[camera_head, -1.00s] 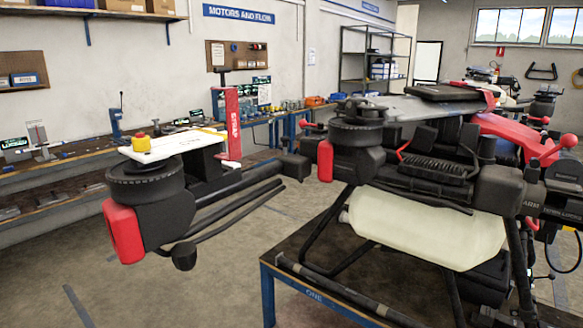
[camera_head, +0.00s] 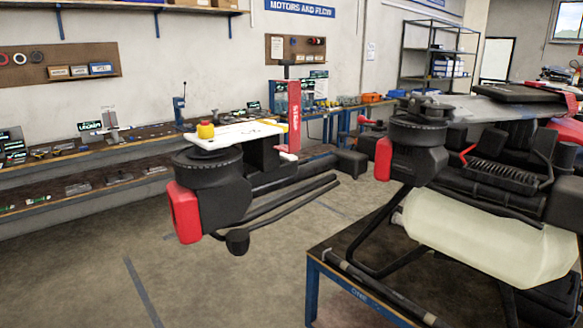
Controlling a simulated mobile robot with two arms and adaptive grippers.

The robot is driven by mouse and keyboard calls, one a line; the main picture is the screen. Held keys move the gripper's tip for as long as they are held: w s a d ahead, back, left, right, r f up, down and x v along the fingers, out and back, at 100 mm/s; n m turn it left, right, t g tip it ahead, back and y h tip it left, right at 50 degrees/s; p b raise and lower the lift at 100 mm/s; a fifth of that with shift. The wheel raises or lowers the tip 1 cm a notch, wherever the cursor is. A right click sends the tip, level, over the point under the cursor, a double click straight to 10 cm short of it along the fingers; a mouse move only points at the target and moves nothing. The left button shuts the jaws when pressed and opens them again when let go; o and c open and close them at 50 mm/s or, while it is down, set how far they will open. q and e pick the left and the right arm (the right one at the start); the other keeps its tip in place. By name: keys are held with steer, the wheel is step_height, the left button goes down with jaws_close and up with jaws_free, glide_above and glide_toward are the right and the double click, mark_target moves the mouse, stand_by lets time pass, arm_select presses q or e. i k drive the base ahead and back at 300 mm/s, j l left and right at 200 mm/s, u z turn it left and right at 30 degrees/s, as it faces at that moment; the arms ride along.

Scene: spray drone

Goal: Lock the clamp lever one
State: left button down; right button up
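The large black spray drone stands on the right, above a table with a blue frame (camera_head: 313,285) marked "ONE". A cream tank (camera_head: 480,235) hangs under it. A small red lever-like part (camera_head: 372,122) shows at the drone's left side, and a larger red part (camera_head: 568,128) is cut by the right edge. I cannot tell which of them is clamp lever one, nor whether it is locked. A black arm and motor unit with a red end cap (camera_head: 184,211) stands out at left centre. Neither of my grippers is in view.
A workbench (camera_head: 90,157) with tools runs along the left wall. The grey floor (camera_head: 200,290) in the front left is clear.

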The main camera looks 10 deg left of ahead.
mark_target(362, 119)
steer(key=i+j+z, duration=0.15)
steer(key=j+z, duration=0.3)
steer(key=i+j+z, duration=0.1)
steer(key=j+z, duration=0.35)
steer(key=i+j+z, duration=0.1)
steer(key=j+z, duration=0.15)
steer(key=j, duration=2.2)
steer(key=k+j, duration=0.1)
steer(key=k, duration=0.3)
steer(key=z, duration=0.2)
steer(key=i+j+z, duration=0.2)
steer(key=z, duration=0.25)
steer(key=i+j+z, duration=0.15)
steer(key=j+z, duration=0.2)
steer(key=z, duration=0.15)
steer(key=j+z, duration=0.45)
steer(key=i+j+z, duration=0.1)
steer(key=j+z, duration=0.2)
steer(key=z, duration=0.15)
steer(key=j, duration=0.7)
steer(key=k+j+z, duration=0.15)
steer(key=j, duration=1.3)
steer(key=z, duration=0.05)
